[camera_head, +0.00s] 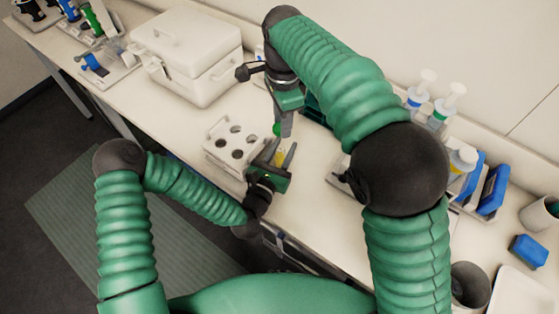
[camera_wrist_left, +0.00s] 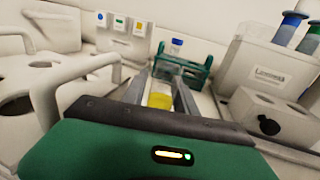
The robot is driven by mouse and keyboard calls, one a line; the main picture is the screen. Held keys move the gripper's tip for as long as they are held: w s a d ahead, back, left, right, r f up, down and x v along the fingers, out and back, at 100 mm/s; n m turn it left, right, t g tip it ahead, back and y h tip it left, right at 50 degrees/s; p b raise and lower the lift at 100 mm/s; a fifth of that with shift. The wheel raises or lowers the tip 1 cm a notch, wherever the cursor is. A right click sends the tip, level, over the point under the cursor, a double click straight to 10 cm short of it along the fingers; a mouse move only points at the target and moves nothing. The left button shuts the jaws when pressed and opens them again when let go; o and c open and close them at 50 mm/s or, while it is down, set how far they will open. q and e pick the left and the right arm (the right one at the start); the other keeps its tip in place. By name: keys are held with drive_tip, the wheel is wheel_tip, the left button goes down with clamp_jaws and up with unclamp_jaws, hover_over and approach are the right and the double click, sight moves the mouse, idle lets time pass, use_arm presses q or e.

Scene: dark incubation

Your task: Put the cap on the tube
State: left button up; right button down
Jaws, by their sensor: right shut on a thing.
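The tube (camera_head: 279,158) has yellow contents and sits between the fingers of my left gripper (camera_head: 279,156), beside the white rack. In the left wrist view the yellow tube (camera_wrist_left: 160,98) shows between the two fingers, which look spread with a small gap on each side. My right gripper (camera_head: 285,128) points down from above, just behind and above the tube, and is shut on a small green thing, apparently the cap (camera_head: 276,129). The cap is mostly hidden by the fingers and appears apart from the tube.
A white rack with several holes (camera_head: 212,148) stands left of my left gripper. A white lidded box (camera_head: 190,80) is behind it. In the left wrist view a green rack (camera_wrist_left: 183,70) stands beyond the fingers. Bottles (camera_head: 440,112) and blue boxes (camera_head: 493,188) stand at right.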

use_arm(q)
clamp_jaws()
idle(1.1)
